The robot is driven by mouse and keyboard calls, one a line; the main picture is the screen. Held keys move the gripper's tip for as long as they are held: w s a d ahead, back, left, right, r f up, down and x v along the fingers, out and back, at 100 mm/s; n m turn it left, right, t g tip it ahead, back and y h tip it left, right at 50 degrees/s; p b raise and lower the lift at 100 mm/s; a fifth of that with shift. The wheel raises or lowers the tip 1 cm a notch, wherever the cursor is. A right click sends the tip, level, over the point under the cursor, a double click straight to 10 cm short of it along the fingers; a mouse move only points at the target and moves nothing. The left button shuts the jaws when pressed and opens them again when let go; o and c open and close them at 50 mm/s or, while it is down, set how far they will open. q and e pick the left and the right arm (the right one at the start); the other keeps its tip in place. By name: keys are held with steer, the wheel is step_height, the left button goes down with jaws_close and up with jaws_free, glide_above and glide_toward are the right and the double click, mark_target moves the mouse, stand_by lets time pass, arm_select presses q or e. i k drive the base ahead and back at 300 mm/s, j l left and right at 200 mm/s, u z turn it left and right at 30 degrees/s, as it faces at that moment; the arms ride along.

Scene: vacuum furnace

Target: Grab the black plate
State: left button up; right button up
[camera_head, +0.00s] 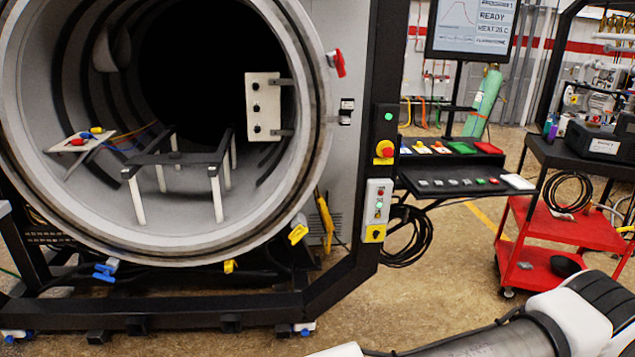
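No thing in the camera_head view is clearly a separate black plate. A dark flat-topped rack (178,158) on white legs stands inside the open round furnace chamber (165,245); its top looks like a frame. A small round black object (567,265) lies on the lower shelf of the red cart; I cannot tell whether it is a plate. Part of one of my arms crosses the lower right corner. Neither gripper is in view.
A black control shelf (465,182) juts out right of the furnace, beside its black frame post (383,130). The red cart (555,228) and a dark table (580,160) with a black case (592,141) stand at right. The middle floor is mostly open.

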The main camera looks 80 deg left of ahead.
mark_target(176, 157)
steer(key=u, duration=0.4)
steer(key=i+l+u, duration=0.1)
steer(key=u, duration=0.3)
steer(key=l+u, duration=0.15)
steer(key=u, duration=0.25)
steer(key=l+u, duration=0.1)
steer(key=u, duration=0.3)
steer(key=l+u, duration=0.1)
steer(key=u, duration=0.35)
steer(key=i+l, duration=0.05)
